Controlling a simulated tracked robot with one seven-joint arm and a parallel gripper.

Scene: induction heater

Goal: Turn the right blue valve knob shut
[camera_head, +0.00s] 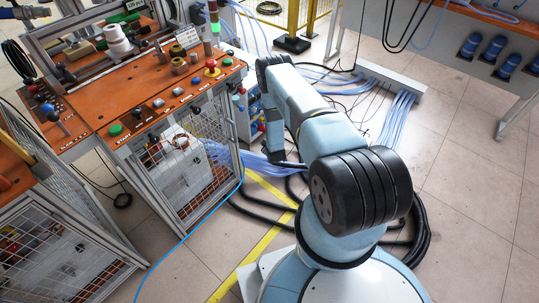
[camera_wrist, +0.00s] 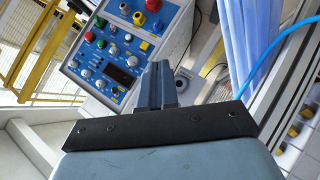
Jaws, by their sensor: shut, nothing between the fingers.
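My gripper (camera_wrist: 157,68) is shut and empty in the wrist view. Its two dark fingers are together and point toward a control box (camera_wrist: 128,45) with coloured buttons and knobs. I cannot single out the right blue valve knob with certainty in either view. In the head view my arm reaches away from my base toward the right side of the orange-topped machine (camera_head: 140,95), beside a small cabinet (camera_head: 252,108) with coloured knobs. My arm hides part of that area.
Blue hoses (camera_head: 240,158) run over the floor beside the machine. Black hoses (camera_head: 262,212) curve around my base. A bench with blue cylinders (camera_head: 469,46) stands at the far right. The tiled floor (camera_head: 470,170) at right is clear.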

